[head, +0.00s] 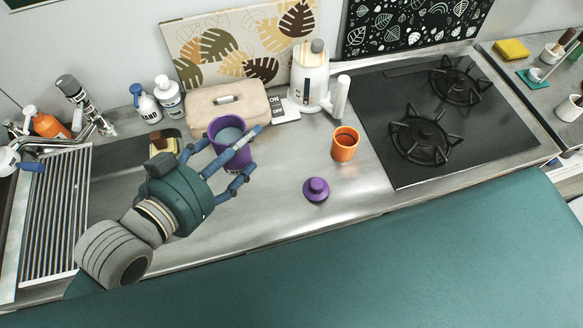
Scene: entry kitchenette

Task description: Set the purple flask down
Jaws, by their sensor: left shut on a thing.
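The purple flask (231,153) is upright and open at the top, with a grey-blue inside showing. My left gripper (226,160) is shut on it, with blue fingers around its sides. The flask is over the steel counter in front of the beige bread box; its base is partly hidden by the fingers, and I cannot tell whether it touches the counter. A purple lid (316,189) lies apart on the counter to the right. My right gripper is not in view.
An orange cup (345,144) stands right of the flask, near the black gas hob (440,120). The bread box (227,104) and a white kettle (310,78) stand behind. The sink drainer (45,215) is at left. Bare counter (265,215) lies in front.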

